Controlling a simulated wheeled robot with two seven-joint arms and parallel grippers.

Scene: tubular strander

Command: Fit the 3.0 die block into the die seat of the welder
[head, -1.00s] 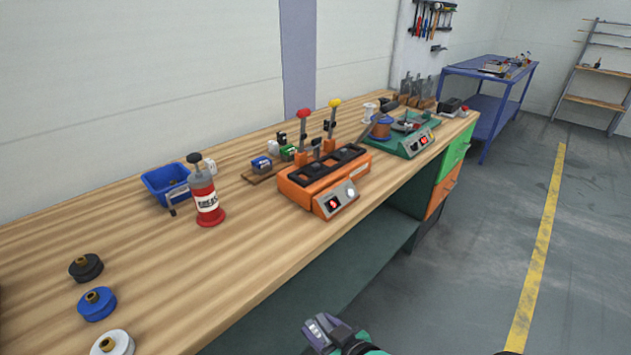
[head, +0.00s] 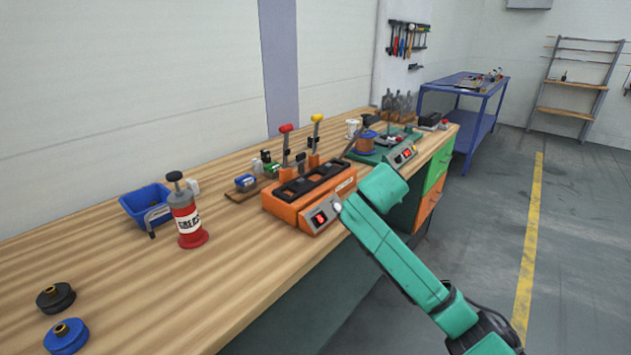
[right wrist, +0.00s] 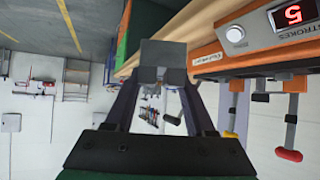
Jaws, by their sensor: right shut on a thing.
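A plain grey block (right wrist: 165,52) is held between the fingertips of my right gripper (right wrist: 162,76) in the right wrist view. No size marking is readable on it. The gripper itself is hidden in the head view, where my teal right arm reaches up by the bench's front edge. The orange machine (head: 283,213), which I take for the welder, stands on the bench with a dark slotted top and red and yellow levers. It also shows in the right wrist view (right wrist: 208,66), beside the held block and apart from it. The die seat cannot be made out. My left gripper is out of view.
Small coloured blocks, one blue (head: 245,182), sit on a wooden strip behind the orange machine. A red grease can (head: 187,220) and blue bin (head: 140,205) stand left. A green machine (head: 370,154) stands beyond. The front left bench (head: 190,290) is mostly clear.

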